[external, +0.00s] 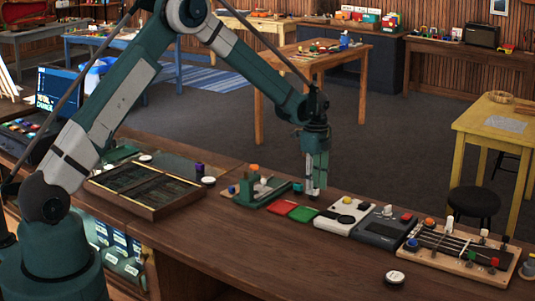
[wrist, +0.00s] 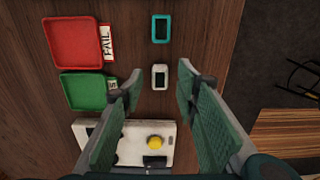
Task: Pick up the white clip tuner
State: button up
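The white clip tuner (wrist: 160,83) lies on the brown wooden counter, showing a dark face in the wrist view. It sits between the tips of my gripper (wrist: 160,75), which is open, with one green finger on each side. I see no contact between the fingers and the tuner. In the external view my gripper (external: 315,190) points straight down, low over the counter. The tuner is not clearly visible there, being near or behind the fingers.
A teal tuner (wrist: 161,28) lies just beyond the white one. A red FAIL tray (wrist: 73,43) and a green tray (wrist: 83,91) are to the left. A white box with a yellow knob (wrist: 125,143) is close below the fingers. A ukulele fixture (external: 455,250) stands further right.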

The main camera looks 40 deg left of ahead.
jog(key=shift+f, duration=1)
jog(key=c, duration=0.9)
jog(key=shift+o, duration=0.2)
